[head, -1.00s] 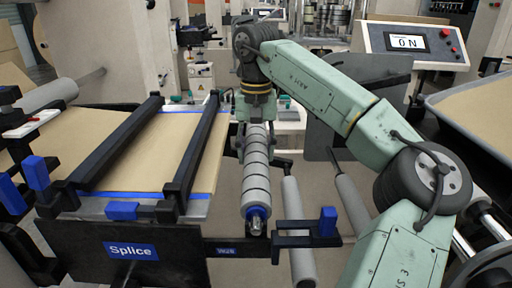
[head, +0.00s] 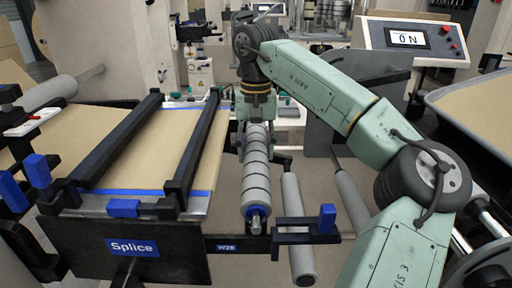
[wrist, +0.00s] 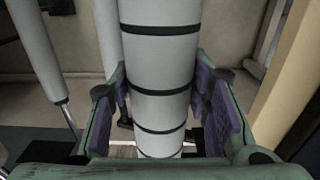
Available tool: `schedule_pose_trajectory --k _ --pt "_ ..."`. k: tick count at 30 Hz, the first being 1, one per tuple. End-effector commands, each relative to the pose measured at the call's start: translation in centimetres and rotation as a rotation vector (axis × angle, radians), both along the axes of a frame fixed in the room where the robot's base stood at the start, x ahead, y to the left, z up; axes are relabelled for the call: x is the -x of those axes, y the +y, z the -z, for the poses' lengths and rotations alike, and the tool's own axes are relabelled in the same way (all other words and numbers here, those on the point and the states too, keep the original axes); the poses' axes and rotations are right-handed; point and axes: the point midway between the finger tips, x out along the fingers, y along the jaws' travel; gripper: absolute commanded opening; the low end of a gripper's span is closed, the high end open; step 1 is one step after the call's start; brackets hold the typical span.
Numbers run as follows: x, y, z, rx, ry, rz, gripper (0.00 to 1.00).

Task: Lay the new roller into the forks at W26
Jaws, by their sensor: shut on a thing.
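The new roller (head: 256,178) is a light grey cylinder with dark bands and a blue collar at its near end. My gripper (wrist: 163,108) is shut around it, one padded finger on each side in the wrist view. In the head view the roller's near end is close to the black fork bracket (head: 300,237) beside the W26 label (head: 226,247). I cannot tell whether its end shaft touches the fork. The far end is hidden behind my gripper and arm.
The splice table (head: 150,150), with two black bars and brown web, lies just left of the roller. Grey rollers (head: 294,215) stand to its right. A console (head: 412,40) reading 0 N is at the back right.

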Motion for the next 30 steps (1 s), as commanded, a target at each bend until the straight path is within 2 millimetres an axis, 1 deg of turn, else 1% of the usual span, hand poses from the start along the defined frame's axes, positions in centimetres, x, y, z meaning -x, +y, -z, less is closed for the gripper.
schedule_pose_trajectory --k 1,2,3,12,21,23,25,30 --pt "0.0 0.0 0.0 0.000 -0.001 0.000 0.00" --pt "0.0 0.0 0.0 0.000 -0.001 0.000 0.45" --pt "0.0 0.0 0.0 0.000 -0.001 0.000 0.48" --pt "0.0 0.0 0.0 0.000 0.000 0.000 0.67" --pt "0.0 0.0 0.0 0.001 0.001 0.000 0.67" --pt "0.0 0.0 -0.5 0.000 0.000 0.000 0.67" --pt "-0.1 0.1 -1.5 0.000 -0.002 0.000 0.67" --pt "-0.1 0.1 -4.5 0.000 -0.002 0.001 0.67"
